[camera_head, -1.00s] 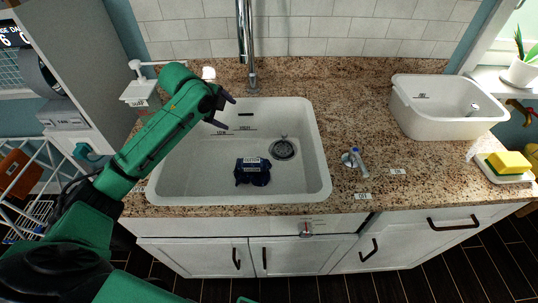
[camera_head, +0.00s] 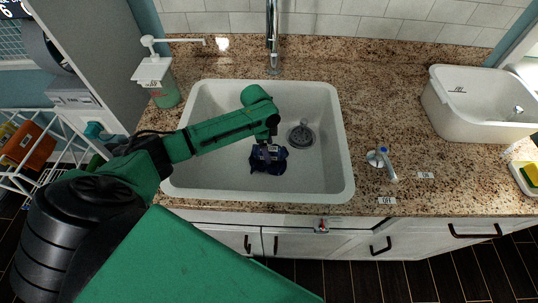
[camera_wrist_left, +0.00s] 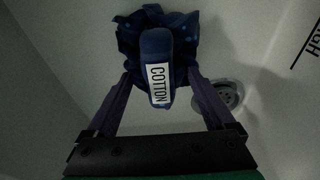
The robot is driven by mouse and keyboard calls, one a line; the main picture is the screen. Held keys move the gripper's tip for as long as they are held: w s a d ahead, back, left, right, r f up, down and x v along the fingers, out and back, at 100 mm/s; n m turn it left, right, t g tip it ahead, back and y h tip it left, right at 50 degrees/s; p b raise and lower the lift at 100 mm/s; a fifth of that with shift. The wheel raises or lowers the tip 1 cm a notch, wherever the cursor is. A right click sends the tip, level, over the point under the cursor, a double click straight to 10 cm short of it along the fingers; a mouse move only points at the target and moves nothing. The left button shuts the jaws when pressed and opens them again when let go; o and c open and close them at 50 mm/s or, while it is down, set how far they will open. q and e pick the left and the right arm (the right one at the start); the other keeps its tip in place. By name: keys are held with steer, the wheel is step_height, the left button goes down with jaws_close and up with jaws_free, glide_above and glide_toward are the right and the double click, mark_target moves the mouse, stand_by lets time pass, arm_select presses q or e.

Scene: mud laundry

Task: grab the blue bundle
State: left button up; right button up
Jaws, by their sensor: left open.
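The blue bundle (camera_head: 268,160) lies on the floor of the white sink (camera_head: 330,178), left of the drain. In the left wrist view the dark blue bundle (camera_wrist_left: 181,28) carries a white label reading COTTON. My left gripper (camera_head: 268,153) reaches down into the sink right over the bundle. In the left wrist view its two fingers (camera_wrist_left: 163,86) are apart, one on each side of the labelled part. I cannot tell whether they touch it. My right gripper is not in view.
The drain (camera_head: 301,137) is right of the bundle. The sink walls surround the gripper. A faucet (camera_head: 272,40) stands behind, a soap dispenser (camera_head: 155,75) at back left. A small tap-like handle (camera_head: 383,160) and a white basin (camera_head: 475,100) stand on the counter right.

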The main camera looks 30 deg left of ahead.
arm_select(q)
steer(key=shift+d+f, duration=0.15)
steer(key=shift+f, duration=0.4)
steer(key=c, duration=1.4)
steer(key=shift+r, duration=0.15)
